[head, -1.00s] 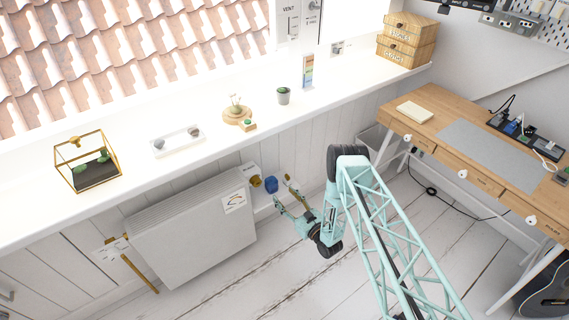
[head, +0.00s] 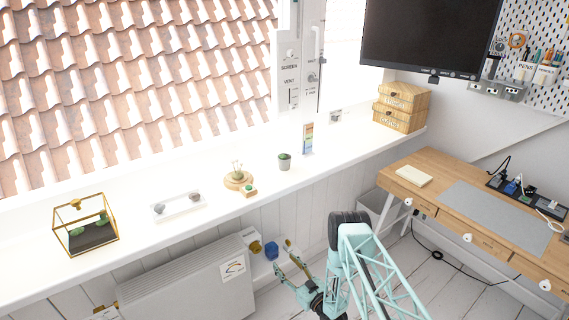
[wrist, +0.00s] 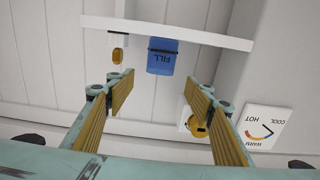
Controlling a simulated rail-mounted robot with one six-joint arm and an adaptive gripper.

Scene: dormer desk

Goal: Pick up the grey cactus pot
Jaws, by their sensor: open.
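The grey cactus pot (head: 284,165) stands upright on the white windowsill, a small grey pot with a green plant on top. It does not show in the wrist view. My gripper (head: 280,264) is below the sill's front edge, near the radiator's right end, lower than the pot and apart from it. In the wrist view my gripper (wrist: 160,112) has its two fingers spread wide with nothing between them.
A wooden dish with a plant (head: 238,181) and a colourful upright card (head: 307,139) stand either side of the pot. A blue FILL container (wrist: 162,56) and the radiator (head: 190,285) are near my gripper. A glass terrarium (head: 86,228) stands at left.

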